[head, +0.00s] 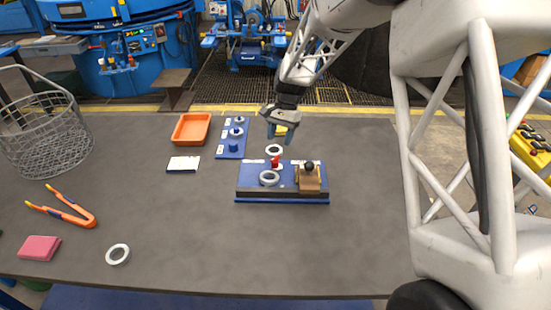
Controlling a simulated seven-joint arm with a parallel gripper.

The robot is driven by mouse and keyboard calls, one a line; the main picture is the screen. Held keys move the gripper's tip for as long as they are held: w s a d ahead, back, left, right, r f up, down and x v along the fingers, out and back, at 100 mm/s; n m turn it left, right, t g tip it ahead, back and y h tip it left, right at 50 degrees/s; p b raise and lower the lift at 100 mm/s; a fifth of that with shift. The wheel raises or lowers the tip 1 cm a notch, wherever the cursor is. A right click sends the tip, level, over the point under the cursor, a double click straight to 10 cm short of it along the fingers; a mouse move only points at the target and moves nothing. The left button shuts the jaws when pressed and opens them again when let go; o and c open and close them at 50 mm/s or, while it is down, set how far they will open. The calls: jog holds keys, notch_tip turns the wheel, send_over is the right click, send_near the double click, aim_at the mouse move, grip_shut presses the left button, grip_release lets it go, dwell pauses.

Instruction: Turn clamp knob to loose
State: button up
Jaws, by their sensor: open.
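A blue fixture (250,180) with a dark front edge stands on the grey table. It carries a small red knob (275,161), a pale ring (269,178) and a tan block (310,184) topped by a black knob (309,166). I cannot tell for certain which knob is the clamp knob, or how it is turned. My gripper (279,133) is open and points down, above and behind the fixture as seen here. Its fingers appear apart from both knobs, with nothing visible held between them.
An orange tray (176,137), a white card (183,164) and a blue board with ring parts (232,152) lie left of the fixture. The front middle is clear.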

aim_at(276, 157)
jog(key=shift+f, duration=0.15)
jog(key=shift+x, duration=3.8)
jog(key=c, duration=0.9)
